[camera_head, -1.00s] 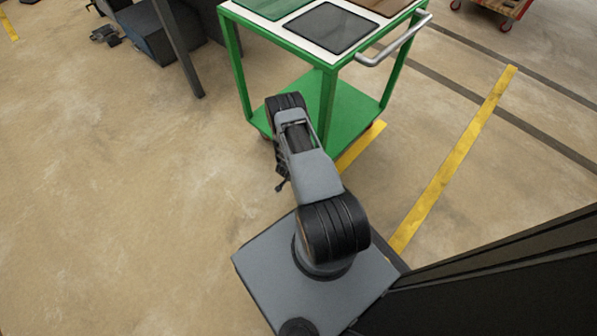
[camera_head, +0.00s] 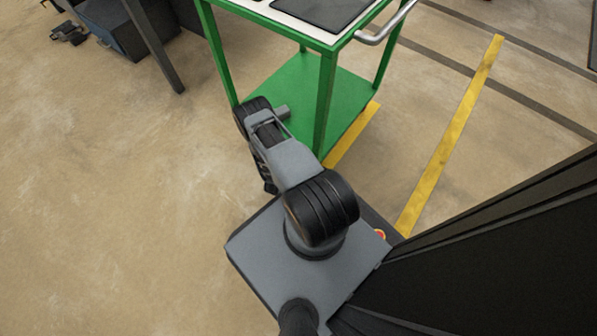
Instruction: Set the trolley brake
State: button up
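The green trolley (camera_head: 322,98) stands just ahead of my base, with its lower shelf, legs and part of its top in view. A metal push handle (camera_head: 386,24) sticks out at its upper right. My arm reaches toward the trolley's near left corner and covers part of the lower shelf's edge. The trolley's wheels and brake cannot be made out from here.
A dark bench leg (camera_head: 152,45) and a blue-grey box (camera_head: 125,35) stand at the upper left. A yellow floor line (camera_head: 450,140) runs to the right of the trolley. The floor (camera_head: 100,200) to the left is clear.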

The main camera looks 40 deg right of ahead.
dwell(0.3)
jog(key=o, duration=1.3)
